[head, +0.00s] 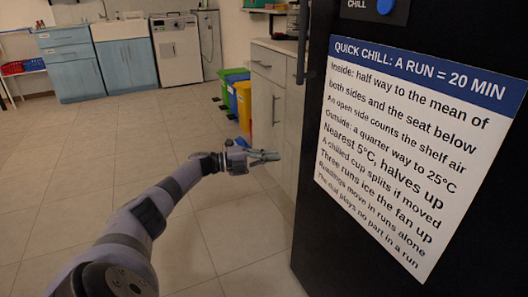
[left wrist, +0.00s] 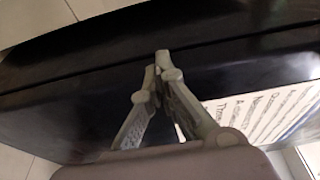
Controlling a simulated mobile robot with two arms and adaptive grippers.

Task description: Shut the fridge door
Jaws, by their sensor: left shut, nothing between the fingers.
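The black fridge (head: 310,225) fills the right side of the head view. A white sign with a blue heading (head: 400,140) is on its face, and a blue knob (head: 385,6) sits above the sign. My left gripper (head: 272,156) is shut and empty, left of the fridge's near-left edge. In the left wrist view its fingertips (left wrist: 163,62) meet in front of the fridge's black surface (left wrist: 60,110); contact is unclear. A thin dark seam crosses that surface. I cannot tell how far the door stands open. My right gripper is not in view.
Grey-white cabinets (head: 268,105) stand just beyond my left gripper. Yellow, blue and green bins (head: 243,100) stand beside them. Blue cabinets (head: 125,65) and a white appliance (head: 178,50) line the back wall. The tiled floor (head: 90,140) at the left is clear.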

